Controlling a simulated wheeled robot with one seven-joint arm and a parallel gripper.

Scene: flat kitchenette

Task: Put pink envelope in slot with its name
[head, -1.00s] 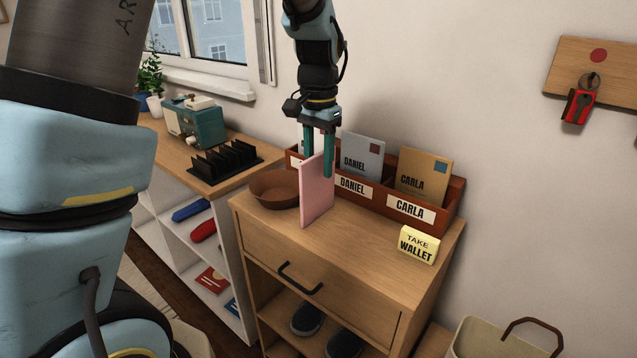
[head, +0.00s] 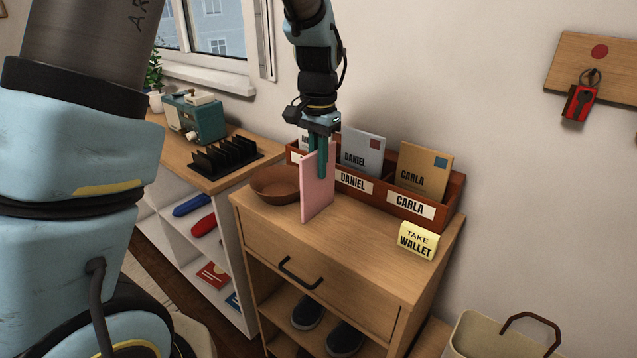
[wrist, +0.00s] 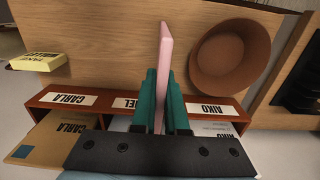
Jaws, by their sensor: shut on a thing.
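The pink envelope (head: 317,190) stands upright, edge-on, above the cabinet top in front of the letter rack; I cannot tell whether it touches the wood. My gripper (head: 321,165) is shut on its upper part, fingers pointing down. In the wrist view the pink envelope (wrist: 164,55) shows as a thin strip between the teal fingers (wrist: 163,95). No name on it is visible. The brown rack (head: 378,190) has slots labelled DANIEL (head: 354,181) and CARLA (head: 410,205). The AIKO label (wrist: 204,109) shows in the wrist view; in the head view it is mostly hidden.
A grey DANIEL envelope (head: 361,152) and a tan CARLA envelope (head: 424,170) stand in the rack. A brown bowl (head: 272,186) is close left of the pink envelope. A yellow TAKE WALLET note (head: 417,241) is at the right. The cabinet top's front is clear.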

